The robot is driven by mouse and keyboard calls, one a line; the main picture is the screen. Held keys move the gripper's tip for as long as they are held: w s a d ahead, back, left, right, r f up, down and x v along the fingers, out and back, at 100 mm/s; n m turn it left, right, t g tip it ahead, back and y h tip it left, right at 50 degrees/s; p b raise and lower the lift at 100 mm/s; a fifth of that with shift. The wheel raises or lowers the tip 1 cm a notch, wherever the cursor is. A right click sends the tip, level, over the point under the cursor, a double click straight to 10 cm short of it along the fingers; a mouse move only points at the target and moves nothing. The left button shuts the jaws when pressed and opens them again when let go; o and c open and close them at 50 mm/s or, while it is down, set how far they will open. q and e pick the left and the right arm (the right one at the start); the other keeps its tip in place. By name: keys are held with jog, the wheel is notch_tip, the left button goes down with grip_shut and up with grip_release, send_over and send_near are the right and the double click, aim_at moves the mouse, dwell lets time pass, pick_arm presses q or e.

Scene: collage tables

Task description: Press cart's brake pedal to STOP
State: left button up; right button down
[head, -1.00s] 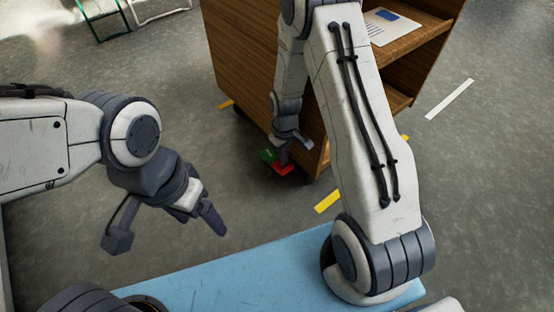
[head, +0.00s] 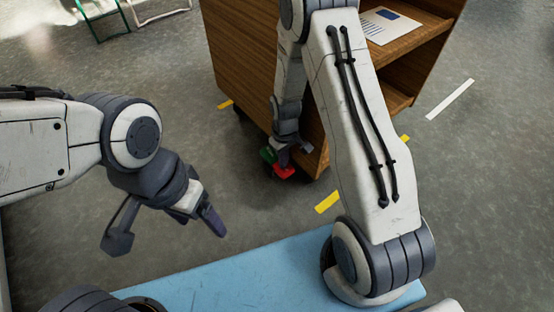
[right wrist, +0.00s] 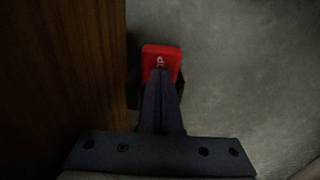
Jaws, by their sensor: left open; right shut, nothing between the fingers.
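The wooden cart (head: 250,75) stands ahead, with its brake pedal low at its near bottom corner. The pedal has a green end (head: 267,155) and a red end (head: 285,173). My right gripper (head: 282,163) is shut and empty, pointing down at the pedal and partly covering it. In the right wrist view, the shut fingertips (right wrist: 160,72) overlap the near part of the red end (right wrist: 162,52), which bears a small pale mark; contact looks likely but is not certain. The green end is hidden there. My left gripper (head: 212,218) hangs open, well left of the cart.
A paper sheet (head: 391,25) lies on the cart's upper shelf (head: 410,42). Yellow floor strips (head: 328,201) and a white strip (head: 450,99) mark the grey floor. Green and white chair legs (head: 105,20) stand at the back left. Floor left of the cart is clear.

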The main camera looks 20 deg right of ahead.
notch_tip(320, 180, up, 7)
jog(key=p, duration=0.7)
dwell(0.3)
jog(key=shift+r+p, duration=0.1)
jog(key=shift+p, duration=0.2)
jog(key=s+a+r+n+p, duration=0.1)
jog(key=a+r+p, duration=0.1)
jog(key=a+r, duration=0.35)
jog(key=s+a+r+p, duration=0.2)
jog(key=r+p, duration=0.1)
jog(key=r, duration=0.6)
jog(key=s+a+r+n+y+p, duration=0.1)
jog(key=s+a+r+p, duration=0.25)
jog(key=s+r, duration=0.75)
jog(key=s+a+r+n+p, duration=0.1)
jog(key=s+a+r+p, duration=0.3)
jog(key=s+r, duration=0.7)
notch_tip(320, 180, up, 40)
jog(key=w+p, duration=0.1)
jog(key=p, duration=3.8)
jog(key=shift+w+d+r, duration=0.15)
jog(key=shift+d, duration=0.25)
